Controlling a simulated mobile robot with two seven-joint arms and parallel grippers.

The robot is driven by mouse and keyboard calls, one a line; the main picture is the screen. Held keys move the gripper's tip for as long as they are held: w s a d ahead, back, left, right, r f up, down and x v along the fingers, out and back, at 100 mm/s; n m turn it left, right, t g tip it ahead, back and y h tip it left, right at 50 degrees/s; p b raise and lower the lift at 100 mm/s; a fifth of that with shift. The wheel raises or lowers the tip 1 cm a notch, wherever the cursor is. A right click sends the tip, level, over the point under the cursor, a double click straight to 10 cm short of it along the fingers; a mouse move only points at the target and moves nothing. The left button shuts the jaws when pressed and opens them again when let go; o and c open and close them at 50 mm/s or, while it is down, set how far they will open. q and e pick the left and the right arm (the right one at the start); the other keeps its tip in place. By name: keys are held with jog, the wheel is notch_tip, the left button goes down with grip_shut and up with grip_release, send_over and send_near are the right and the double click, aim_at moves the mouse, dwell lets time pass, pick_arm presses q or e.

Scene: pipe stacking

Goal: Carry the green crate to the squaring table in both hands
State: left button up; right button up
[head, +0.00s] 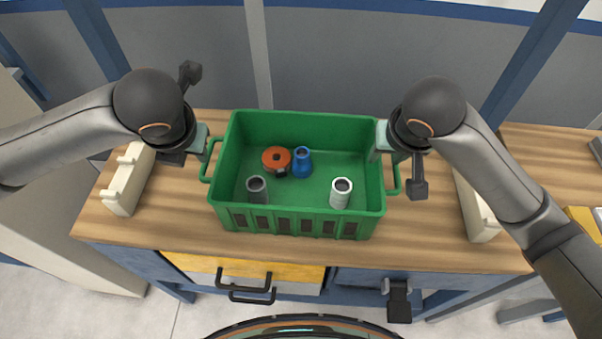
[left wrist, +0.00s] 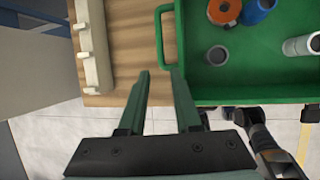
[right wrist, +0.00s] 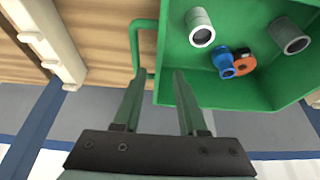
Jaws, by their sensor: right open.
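The green crate (head: 298,221) stands on a wood-topped bench (head: 140,225). Inside are an orange ring (head: 270,155), a blue fitting (head: 302,162) and two grey pipe pieces (head: 257,192) (head: 341,194). My left gripper (head: 206,150) is open at the crate's left handle (head: 207,165); in the left wrist view its fingertips (left wrist: 162,71) are at the end of that handle (left wrist: 159,38). My right gripper (head: 380,145) is open at the right handle (head: 394,182); the right wrist view shows its fingertips (right wrist: 158,72) beside that handle (right wrist: 134,45). I cannot tell whether either touches. The squaring table cannot be identified.
Cream notched racks stand on the bench left (head: 127,180) and right (head: 478,210) of the crate. Below the bench front is a yellow drawer (head: 195,265) with black handles. Another wooden surface with a yellow item (head: 583,220) lies at the right edge. A grey wall panel is behind.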

jog(key=shift+x, duration=1.5)
pick_arm(q)
jog(key=x, duration=0.3)
jog(key=shift+f, duration=0.15)
jog(key=shift+w+f, duration=0.2)
jog(key=shift+f, duration=0.1)
jog(key=shift+w+a+f, duration=0.15)
jog(key=shift+w+f, duration=0.05)
jog(key=shift+f, duration=0.25)
jog(key=x, duration=0.7)
jog(key=shift+w+f, duration=0.1)
jog(key=shift+f, duration=0.2)
pick_arm(e)
send_over(367, 186)
jog(key=f, duration=0.9)
jog(key=shift+w+d, duration=0.2)
jog(key=shift+w, duration=0.1)
pick_arm(q)
jog(key=shift+c, duration=0.3)
pick_arm(e)
jog(key=shift+r, duration=0.1)
jog(key=shift+c, duration=0.3)
pick_arm(q)
jog(key=c, duration=0.4)
pick_arm(e)
jog(key=c, duration=0.4)
pick_arm(q)
grip_shut()
pick_arm(e)
grip_shut()
